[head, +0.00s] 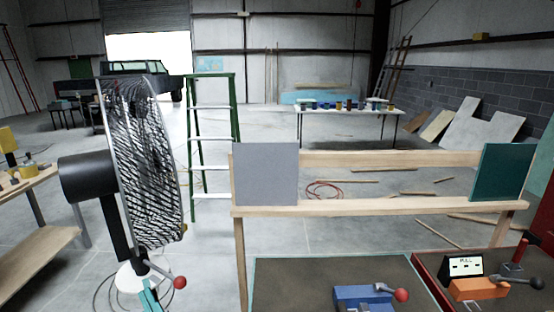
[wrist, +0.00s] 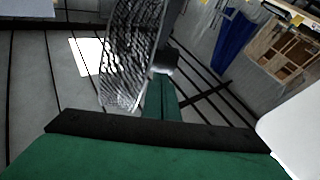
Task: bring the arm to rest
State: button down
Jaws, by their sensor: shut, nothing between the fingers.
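No finger of my gripper can be made out in the head view or the wrist view. The wrist view shows a broad green surface (wrist: 150,158) with a black bar (wrist: 150,130) along its edge, close to the camera. I cannot tell what they belong to. A white rounded shape (wrist: 295,135) fills the right edge of that view. A large caged fan (head: 145,160) stands at the left in the head view, and its mesh also shows in the wrist view (wrist: 130,55).
A wooden frame (head: 400,207) carries a grey panel (head: 265,174) and a green panel (head: 502,172). Blue (head: 362,297) and orange (head: 478,288) devices with levers sit in front. A green ladder (head: 234,110) stands behind the fan. Floor beyond the frame is partly clear, with scattered boards.

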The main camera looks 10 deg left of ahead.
jog(key=s+d+f+m+t+h, duration=0.2)
jog(key=d+f+m+t+h, duration=0.1)
jog(key=d+f+m+h, duration=0.55)
jog(key=s+d+f+m+t+h, duration=0.2)
jog(key=d+f+m+h, duration=0.3)
jog(key=d+f, duration=0.65)
jog(key=s+d+f+g+h, duration=0.1)
jog(key=s+d+f+h, duration=0.1)
jog(key=s+d+f, duration=0.2)
jog(key=s+d+f+g+h, duration=0.1)
jog(key=s+d+f, duration=0.3)
jog(key=s+d, duration=0.7)
jog(key=s+h, duration=0.1)
jog(key=s, duration=0.5)
jog(key=shift+f, duration=0.15)
